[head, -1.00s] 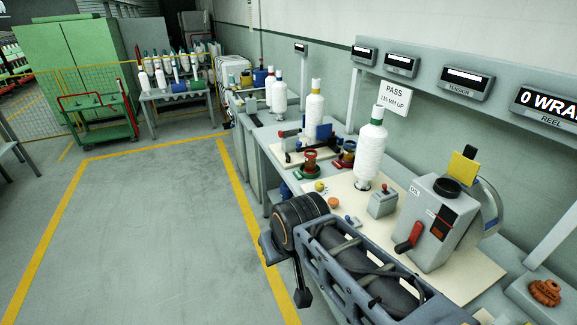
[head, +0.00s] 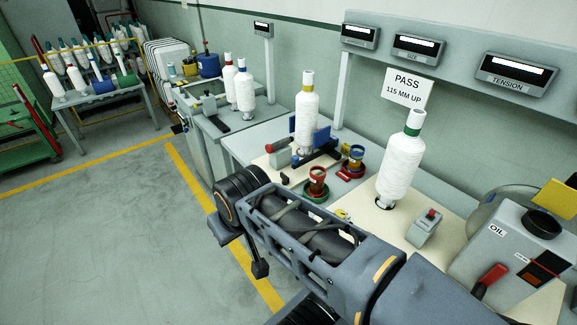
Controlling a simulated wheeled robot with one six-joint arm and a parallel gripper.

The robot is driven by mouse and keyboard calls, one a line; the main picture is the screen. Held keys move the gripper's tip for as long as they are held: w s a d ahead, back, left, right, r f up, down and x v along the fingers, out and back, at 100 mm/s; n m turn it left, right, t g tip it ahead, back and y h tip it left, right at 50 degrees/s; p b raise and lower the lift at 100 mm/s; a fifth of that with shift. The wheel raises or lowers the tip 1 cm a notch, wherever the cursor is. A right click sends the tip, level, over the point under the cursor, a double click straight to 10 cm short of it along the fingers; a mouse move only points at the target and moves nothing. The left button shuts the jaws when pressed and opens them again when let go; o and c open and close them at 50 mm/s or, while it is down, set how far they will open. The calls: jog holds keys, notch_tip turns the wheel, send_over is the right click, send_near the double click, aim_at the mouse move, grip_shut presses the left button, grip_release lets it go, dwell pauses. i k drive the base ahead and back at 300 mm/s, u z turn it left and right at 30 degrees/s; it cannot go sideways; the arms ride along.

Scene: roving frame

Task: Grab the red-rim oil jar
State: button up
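The red-rim oil jar (head: 317,180) stands upright on the bench in a green ring-shaped base, right of and beyond the dark end of my arm. A similar jar with a blue rim (head: 356,155) stands behind it to the right, in a red base. My arm crosses the lower middle of the view. A dark finger-like part of my gripper (head: 258,264) hangs below the arm's end, over the floor and apart from the jar. The rest of the gripper is hidden, so its opening does not show.
A white bobbin with a green top (head: 399,165) and a small grey box with a red button (head: 425,228) stand right of the jars. A yellow-topped bobbin (head: 305,115) stands behind. The oil machine (head: 500,250) is at the right. Floor at left is clear.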

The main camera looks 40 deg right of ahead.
aim_at(317, 174)
jog(key=i, duration=2.6)
jog(key=z, duration=3.9)
